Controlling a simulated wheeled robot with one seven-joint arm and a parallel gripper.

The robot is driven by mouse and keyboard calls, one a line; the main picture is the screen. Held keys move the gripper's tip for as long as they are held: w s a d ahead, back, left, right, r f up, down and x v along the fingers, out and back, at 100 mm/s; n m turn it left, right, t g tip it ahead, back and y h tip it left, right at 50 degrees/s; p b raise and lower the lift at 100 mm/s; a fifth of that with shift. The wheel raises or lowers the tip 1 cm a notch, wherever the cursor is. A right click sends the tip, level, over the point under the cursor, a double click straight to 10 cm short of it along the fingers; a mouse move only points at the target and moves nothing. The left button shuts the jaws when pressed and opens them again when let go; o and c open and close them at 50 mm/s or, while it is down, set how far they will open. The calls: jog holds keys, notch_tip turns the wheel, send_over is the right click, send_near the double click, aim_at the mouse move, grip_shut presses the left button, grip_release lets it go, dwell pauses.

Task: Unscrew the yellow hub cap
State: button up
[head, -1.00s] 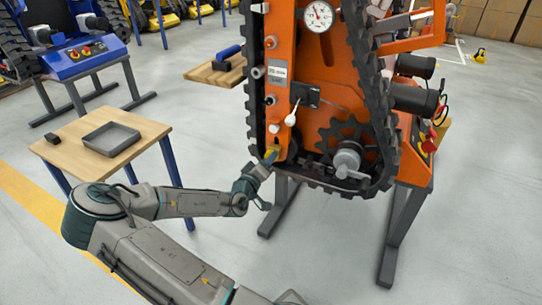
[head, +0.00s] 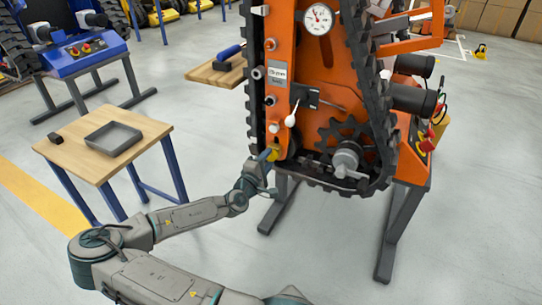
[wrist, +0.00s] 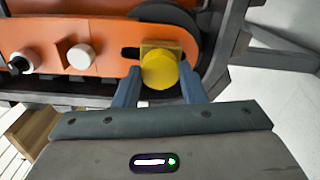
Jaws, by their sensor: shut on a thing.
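The yellow hub cap (wrist: 160,71) sits at the low end of the orange carrier frame (wrist: 108,38) in the wrist view, in front of a squarish yellow piece and beside a dark slot. My gripper (wrist: 158,88) has its two blue-grey fingers on either side of the cap and is shut on it. In the head view, the cap (head: 274,154) is a small yellow spot at the carrier's lower left, and my gripper (head: 266,155) meets it from the left. The fingertips partly hide it there. I cannot tell how far the cap is unscrewed.
A small wooden table (head: 85,163) with a grey tray (head: 113,138) and a dark block (head: 56,139) stands at the left. The black track (head: 253,100) and a white-knobbed lever (head: 290,120) are close above my gripper. The carrier stands on grey legs (head: 275,210).

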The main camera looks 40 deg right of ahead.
jog(key=n+p, duration=0.1)
jog(key=n, duration=0.8)
jog(key=shift+w, duration=0.1)
jog(key=o, duration=1)
jog(key=shift+c, duration=0.2)
